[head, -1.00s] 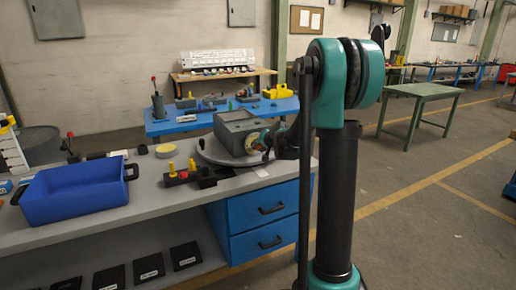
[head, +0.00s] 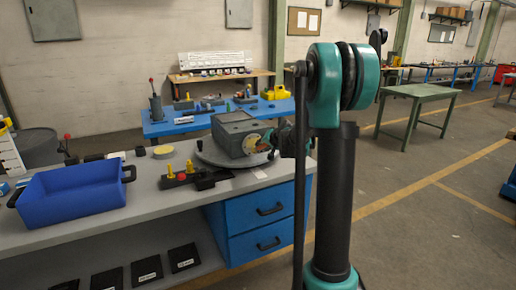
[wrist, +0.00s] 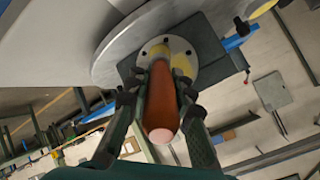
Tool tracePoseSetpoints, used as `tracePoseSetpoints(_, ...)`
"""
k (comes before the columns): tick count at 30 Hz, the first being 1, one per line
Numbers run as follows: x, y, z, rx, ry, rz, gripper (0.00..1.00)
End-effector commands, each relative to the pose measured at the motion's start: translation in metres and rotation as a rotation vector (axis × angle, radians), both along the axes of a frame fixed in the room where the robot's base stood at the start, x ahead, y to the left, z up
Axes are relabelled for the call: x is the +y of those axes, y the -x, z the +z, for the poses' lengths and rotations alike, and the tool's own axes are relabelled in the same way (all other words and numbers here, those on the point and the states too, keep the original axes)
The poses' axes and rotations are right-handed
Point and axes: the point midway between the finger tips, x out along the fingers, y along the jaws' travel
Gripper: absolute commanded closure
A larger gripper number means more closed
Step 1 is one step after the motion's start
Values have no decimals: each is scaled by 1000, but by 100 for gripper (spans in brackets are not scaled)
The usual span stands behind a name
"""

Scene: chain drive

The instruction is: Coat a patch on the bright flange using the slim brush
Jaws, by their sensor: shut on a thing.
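The slim brush (wrist: 162,100) has an orange-brown handle with a pale pink end. My gripper (wrist: 160,88) is shut on it, with one finger on each side. The brush's far end points at the bright flange (wrist: 196,66), a pale round disc with bolt holes. Yellow shows on the flange on both sides of the brush. The bristles are hidden, so I cannot tell if they touch. In the head view the flange (head: 250,143) faces right on a grey housing (head: 233,128), and my gripper (head: 284,140) is close to its right side.
The housing stands on a round grey turntable (head: 210,157) on the workbench (head: 150,205). Left of it are a dark holder with yellow-topped pieces (head: 180,178), a yellow disc (head: 163,151) and a blue bin (head: 72,195).

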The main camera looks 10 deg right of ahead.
Motion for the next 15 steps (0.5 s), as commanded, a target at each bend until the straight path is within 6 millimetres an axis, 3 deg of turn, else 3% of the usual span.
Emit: tracePoseSetpoints(15, -27, -9, 0, 1, 0, -1, 100)
